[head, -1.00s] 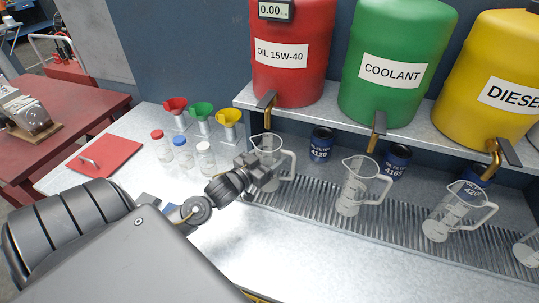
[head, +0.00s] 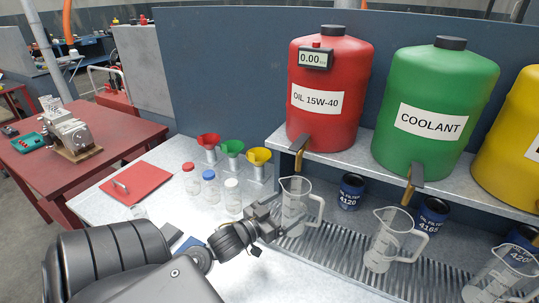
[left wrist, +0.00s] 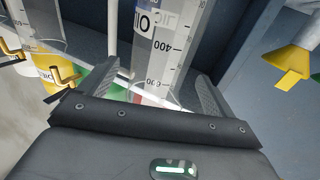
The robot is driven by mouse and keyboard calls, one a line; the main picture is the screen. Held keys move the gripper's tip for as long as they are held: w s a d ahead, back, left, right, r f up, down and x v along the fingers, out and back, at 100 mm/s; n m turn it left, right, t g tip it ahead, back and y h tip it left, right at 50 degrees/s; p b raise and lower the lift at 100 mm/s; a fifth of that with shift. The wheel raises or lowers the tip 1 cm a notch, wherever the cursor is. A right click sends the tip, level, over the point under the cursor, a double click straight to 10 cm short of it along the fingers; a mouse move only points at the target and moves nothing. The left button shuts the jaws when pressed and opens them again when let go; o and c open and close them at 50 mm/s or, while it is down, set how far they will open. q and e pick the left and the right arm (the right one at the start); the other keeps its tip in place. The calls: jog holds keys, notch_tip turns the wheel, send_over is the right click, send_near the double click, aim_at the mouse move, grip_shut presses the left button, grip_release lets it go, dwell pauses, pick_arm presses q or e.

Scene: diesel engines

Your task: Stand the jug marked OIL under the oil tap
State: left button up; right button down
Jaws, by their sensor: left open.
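A clear jug (head: 297,208) with a handle stands upright on the drip grate, below the tap (head: 299,158) of the red OIL 15W-40 drum (head: 328,90). In the left wrist view the jug (left wrist: 165,45) carries a label reading OIL, seen upside down. My left gripper (head: 272,212) is at the jug's left side, in front of it. In the left wrist view its open fingers (left wrist: 157,82) lie on either side of the jug's image, with gaps; whether they touch it cannot be told. My right gripper is out of view.
Two other clear jugs, one in the middle (head: 388,242) and one at the right (head: 497,275), stand on the grate (head: 345,250). Oil filters (head: 351,192) stand behind. Red, green and yellow funnels (head: 258,158), capped bottles (head: 209,188) and a red board (head: 140,184) lie left.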

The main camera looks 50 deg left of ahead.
pick_arm(q)
jog(key=s+b, duration=0.1)
jog(key=s, duration=0.5)
jog(key=shift+a, duration=0.15)
jog(key=shift+s+r, duration=0.1)
